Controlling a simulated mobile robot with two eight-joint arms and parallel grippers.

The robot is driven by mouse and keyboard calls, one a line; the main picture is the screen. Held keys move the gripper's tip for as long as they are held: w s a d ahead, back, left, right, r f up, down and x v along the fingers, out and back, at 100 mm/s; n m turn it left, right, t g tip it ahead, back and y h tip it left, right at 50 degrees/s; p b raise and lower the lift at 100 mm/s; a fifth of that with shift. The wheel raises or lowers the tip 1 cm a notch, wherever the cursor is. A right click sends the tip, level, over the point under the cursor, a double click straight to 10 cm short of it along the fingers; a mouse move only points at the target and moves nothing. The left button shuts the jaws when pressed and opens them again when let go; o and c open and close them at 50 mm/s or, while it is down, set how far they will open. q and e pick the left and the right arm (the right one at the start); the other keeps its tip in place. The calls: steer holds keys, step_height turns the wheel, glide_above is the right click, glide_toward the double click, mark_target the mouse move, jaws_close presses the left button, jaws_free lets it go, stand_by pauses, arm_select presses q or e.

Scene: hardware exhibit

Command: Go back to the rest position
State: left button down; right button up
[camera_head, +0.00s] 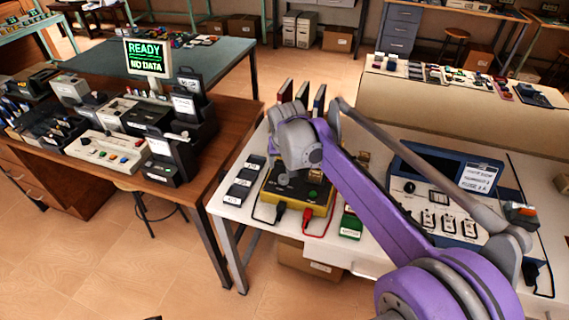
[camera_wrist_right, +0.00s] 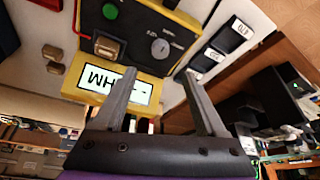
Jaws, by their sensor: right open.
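My purple right arm reaches in from the lower right of the head view, over the white bench. Its grey wrist (camera_head: 298,140) is above the back of a yellow-and-black meter box (camera_head: 296,194), and the finger tips are not clear there. In the right wrist view my right gripper (camera_wrist_right: 157,76) is open, with its two grey fingers apart and nothing held between them. The yellow box's lit display (camera_wrist_right: 108,84) shows behind the fingers, partly covered by one. I cannot tell how far the fingers are from it. My left gripper is not seen.
The white bench (camera_head: 228,200) also holds a blue instrument (camera_head: 420,160), small black labelled modules (camera_head: 240,183) and a green block (camera_head: 351,225). Upright coloured slabs (camera_head: 302,95) stand at its back. A brown desk (camera_head: 215,180) with devices is left. Floor (camera_head: 110,260) shows clear at front left.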

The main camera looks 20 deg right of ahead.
steer(key=shift+s, duration=0.1)
steer(key=s+f+n+p, duration=0.1)
steer(key=s+f, duration=0.2)
steer(key=s, duration=1.2)
steer(key=s+d+f+n+t+y+p, duration=0.1)
steer(key=s+f+p, duration=0.1)
steer(key=s, duration=1.4)
steer(key=shift+f, duration=0.45)
